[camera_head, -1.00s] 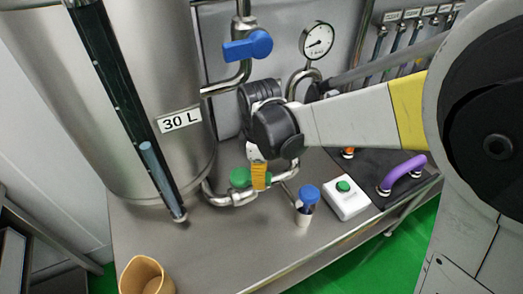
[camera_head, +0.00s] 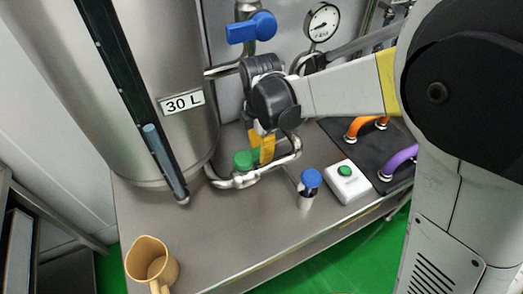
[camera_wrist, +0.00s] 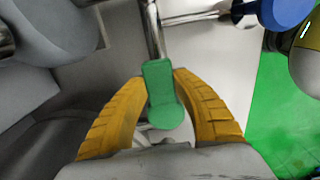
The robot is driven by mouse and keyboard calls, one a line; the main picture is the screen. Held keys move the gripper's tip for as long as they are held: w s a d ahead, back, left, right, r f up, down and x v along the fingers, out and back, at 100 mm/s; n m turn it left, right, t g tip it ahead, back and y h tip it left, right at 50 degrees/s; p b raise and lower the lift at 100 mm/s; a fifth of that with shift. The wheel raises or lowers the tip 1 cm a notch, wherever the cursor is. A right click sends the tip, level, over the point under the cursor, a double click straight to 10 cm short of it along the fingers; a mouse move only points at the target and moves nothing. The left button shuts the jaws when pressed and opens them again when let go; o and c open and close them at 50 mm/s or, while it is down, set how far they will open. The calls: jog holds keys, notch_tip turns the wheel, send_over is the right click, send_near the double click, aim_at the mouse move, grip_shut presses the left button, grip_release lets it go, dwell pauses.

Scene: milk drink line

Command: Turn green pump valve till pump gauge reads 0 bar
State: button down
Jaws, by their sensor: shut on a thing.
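The green pump valve (camera_head: 243,161) sits on the steel pipe low at the front of the tank. In the wrist view its green handle (camera_wrist: 162,95) stands between my two yellow fingers, pointing up the picture along the pipe. My gripper (camera_head: 262,150) is shut on this handle, its fingers beside it from the right in the head view. The pump gauge (camera_head: 322,22) is a round white dial with a dark needle at the top; its figures are too small to read surely.
A blue valve handle (camera_head: 251,27) is on the pipe above my gripper. A tan jug (camera_head: 151,263) stands at the front left. The steel tank (camera_head: 150,60) rises behind.

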dwell(0.3)
jog(key=c, duration=1)
grip_release()
jog(key=shift+a, duration=0.1)
notch_tip(320, 180, up, 12)
